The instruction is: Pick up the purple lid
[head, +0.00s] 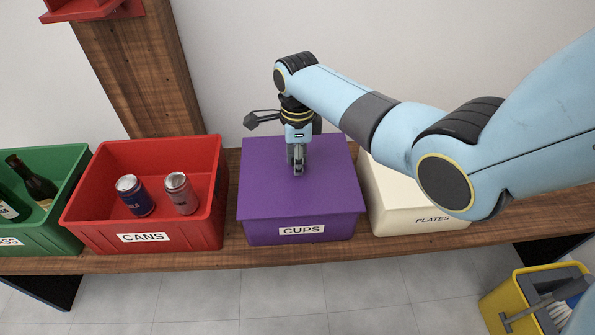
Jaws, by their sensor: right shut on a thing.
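The purple lid (262,192) lies flat on top of the purple bin (262,232) labelled CUPS, on the wooden bench. My right gripper (298,170) points down at the middle of the lid. Its fingers are shut on a part of the lid, probably a handle, which the fingers hide. I see no gap between the lid and the bin. My left gripper is not in view.
A red CANS bin (150,225) with two cans stands left of the purple bin, and a green bin (50,225) with bottles is farther left. A cream PLATES bin (390,205) stands close on the right. A yellow bucket (500,305) is on the floor at lower right.

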